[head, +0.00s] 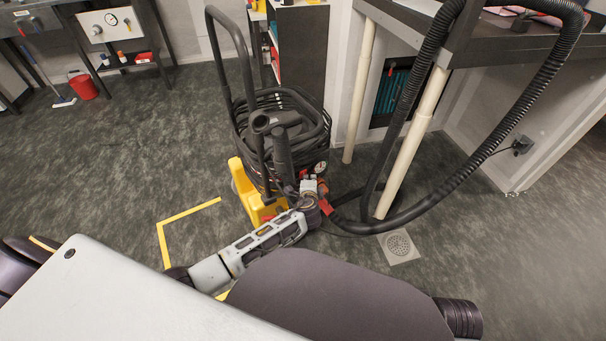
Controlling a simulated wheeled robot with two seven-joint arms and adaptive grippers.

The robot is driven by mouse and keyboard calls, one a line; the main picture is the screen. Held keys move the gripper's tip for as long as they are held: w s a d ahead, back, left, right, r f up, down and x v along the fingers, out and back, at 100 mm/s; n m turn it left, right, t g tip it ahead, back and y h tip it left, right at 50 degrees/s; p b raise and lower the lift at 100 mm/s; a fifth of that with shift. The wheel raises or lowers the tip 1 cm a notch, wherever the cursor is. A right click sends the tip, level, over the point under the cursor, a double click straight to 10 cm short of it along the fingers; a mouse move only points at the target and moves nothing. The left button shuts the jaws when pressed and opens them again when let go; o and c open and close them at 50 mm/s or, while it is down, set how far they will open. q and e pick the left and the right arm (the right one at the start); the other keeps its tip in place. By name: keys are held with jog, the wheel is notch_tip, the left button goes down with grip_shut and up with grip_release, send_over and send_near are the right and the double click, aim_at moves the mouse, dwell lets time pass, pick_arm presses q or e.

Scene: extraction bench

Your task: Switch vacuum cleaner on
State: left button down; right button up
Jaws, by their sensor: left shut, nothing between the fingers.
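The vacuum cleaner (283,135) stands upright on the floor at the centre of the head view. It has a dark body, a tall black push handle, a coiled black hose or cable on top and a yellow base (252,198). A round gauge (320,167) shows on its front right side. My left gripper (313,187) is shut and empty, at the lower front of the vacuum cleaner, close to small red parts (326,207). I cannot tell whether it touches the machine. The switch itself cannot be made out. My right gripper is not in view.
A thick black hose (497,130) loops from the vacuum cleaner over the bench (470,50) at the right. A floor drain (398,246) lies to the right. Yellow tape (190,214) marks the floor at left. A red bucket (83,87) stands far left.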

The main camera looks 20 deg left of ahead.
pick_arm(q)
jog(key=shift+s+a, duration=0.1)
jog(key=shift+a, duration=0.1)
jog(key=shift+s+d+f, duration=0.2)
jog(key=shift+s+d, duration=0.6)
jog(key=shift+d, duration=0.3)
jog(key=shift+s+d+f, duration=0.2)
jog(key=shift+s+d, duration=0.6)
jog(key=shift+d, duration=0.25)
